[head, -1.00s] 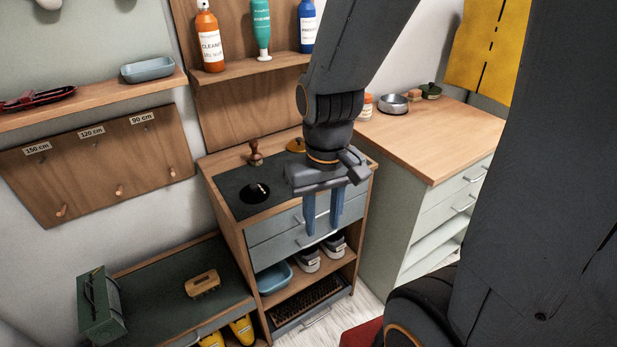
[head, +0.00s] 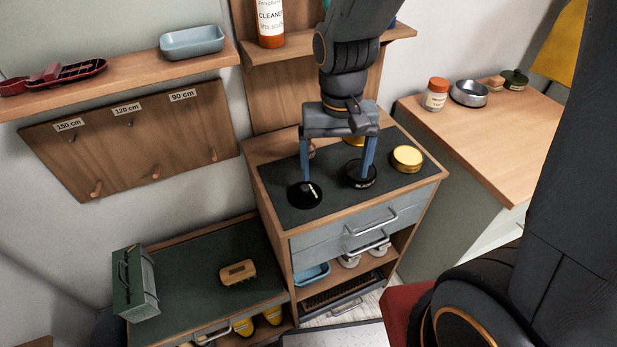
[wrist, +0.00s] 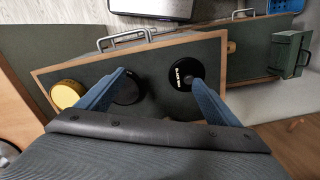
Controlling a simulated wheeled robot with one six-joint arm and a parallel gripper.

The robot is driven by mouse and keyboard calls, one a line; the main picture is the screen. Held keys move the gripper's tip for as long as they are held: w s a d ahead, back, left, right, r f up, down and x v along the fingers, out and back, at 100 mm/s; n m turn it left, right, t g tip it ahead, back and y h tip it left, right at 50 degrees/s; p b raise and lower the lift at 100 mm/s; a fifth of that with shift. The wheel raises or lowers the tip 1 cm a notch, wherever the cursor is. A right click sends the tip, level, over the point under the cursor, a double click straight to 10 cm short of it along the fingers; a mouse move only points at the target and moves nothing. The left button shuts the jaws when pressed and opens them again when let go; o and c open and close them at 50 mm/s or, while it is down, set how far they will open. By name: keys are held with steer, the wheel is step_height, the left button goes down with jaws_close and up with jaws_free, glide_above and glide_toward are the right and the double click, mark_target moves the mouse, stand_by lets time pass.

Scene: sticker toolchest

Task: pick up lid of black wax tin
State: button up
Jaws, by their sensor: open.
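The lid of the black wax tin (head: 304,195) is a flat black disc with small white lettering, lying on the dark cabinet top; it also shows in the wrist view (wrist: 180,74). A black open-looking tin (head: 361,176) with lettering on its side stands to its right, partly behind a finger; in the wrist view (wrist: 130,92) it is mostly covered. My gripper (head: 336,174) is open and empty above the cabinet top, pointing down. In the head view one finger overlaps the lid and the other the tin. In the wrist view (wrist: 160,76) the right finger overlaps the lid's edge.
A yellow tin (head: 407,157) stands right of the black tin. The dark cabinet top (head: 275,183) has free room left of the lid. A lower bench holds a brush (head: 238,272) and green toolbox (head: 135,283).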

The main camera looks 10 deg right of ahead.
steer(key=p, duration=0.2)
glide_above(305, 187)
steer(key=shift+a+r+m, duration=0.1)
steer(key=shift+r+m, duration=0.2)
steer(key=shift+r, duration=0.15)
steer(key=shift+a+f, duration=0.2)
steer(key=shift+f, duration=0.9)
steer(key=f, duration=0.2)
steer(key=d+f+p, duration=0.1)
steer(key=f, duration=0.2)
steer(key=shift+w+d+f, duration=0.1)
steer(key=shift+f, duration=0.2)
steer(key=shift+a, duration=0.3)
steer(key=c, duration=1.2)
